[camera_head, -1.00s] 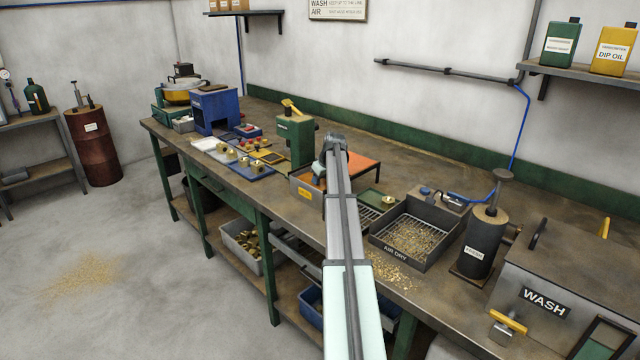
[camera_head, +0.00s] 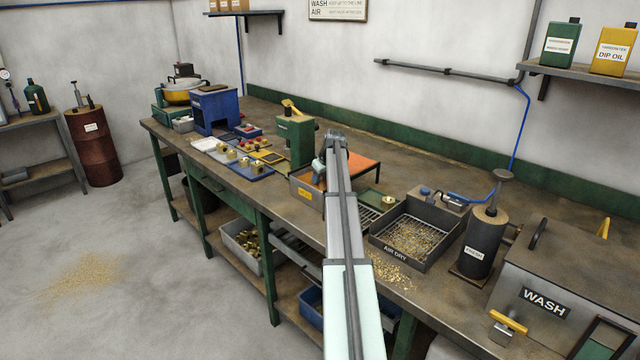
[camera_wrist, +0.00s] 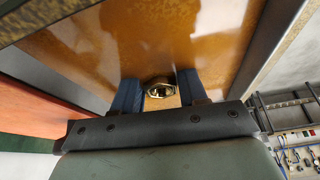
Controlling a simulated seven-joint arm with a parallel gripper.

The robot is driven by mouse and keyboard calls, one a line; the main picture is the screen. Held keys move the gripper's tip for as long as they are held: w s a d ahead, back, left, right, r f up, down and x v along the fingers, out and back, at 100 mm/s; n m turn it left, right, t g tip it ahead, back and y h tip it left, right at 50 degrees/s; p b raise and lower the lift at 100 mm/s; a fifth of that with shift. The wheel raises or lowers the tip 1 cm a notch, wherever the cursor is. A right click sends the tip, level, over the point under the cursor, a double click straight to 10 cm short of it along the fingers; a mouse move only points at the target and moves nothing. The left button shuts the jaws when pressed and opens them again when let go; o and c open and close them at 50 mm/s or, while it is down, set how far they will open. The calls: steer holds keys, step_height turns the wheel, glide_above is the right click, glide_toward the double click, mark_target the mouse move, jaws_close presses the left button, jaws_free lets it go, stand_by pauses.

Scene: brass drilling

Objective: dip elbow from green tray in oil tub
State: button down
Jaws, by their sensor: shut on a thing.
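My gripper (camera_wrist: 160,92) is shut on a brass elbow (camera_wrist: 160,86), which shows between the two blue fingers in the wrist view. Amber oil fills most of that view behind the elbow. I cannot tell whether the elbow touches the oil. The oil tub (camera_head: 304,191) is the grey box with a yellow label on the bench, left of my arm in the head view. My arm hides part of it, and the held elbow cannot be made out there. The green tray (camera_head: 369,195) lies right of my arm, with a brass fitting (camera_head: 389,200) on it.
An orange-topped surface (camera_head: 364,165) is behind the tub. The air dry tray (camera_head: 410,250) holds brass chips, with a dark cylinder (camera_head: 482,240) and the wash tank (camera_head: 570,285) further right. A green machine (camera_head: 295,140) stands left of the tub.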

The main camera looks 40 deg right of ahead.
steer(key=shift+r, duration=4.55)
steer(key=shift+r, duration=0.15)
step_height(320, 180, up, 4)
steer(key=shift+f, duration=0.15)
steer(key=shift+s, duration=0.1)
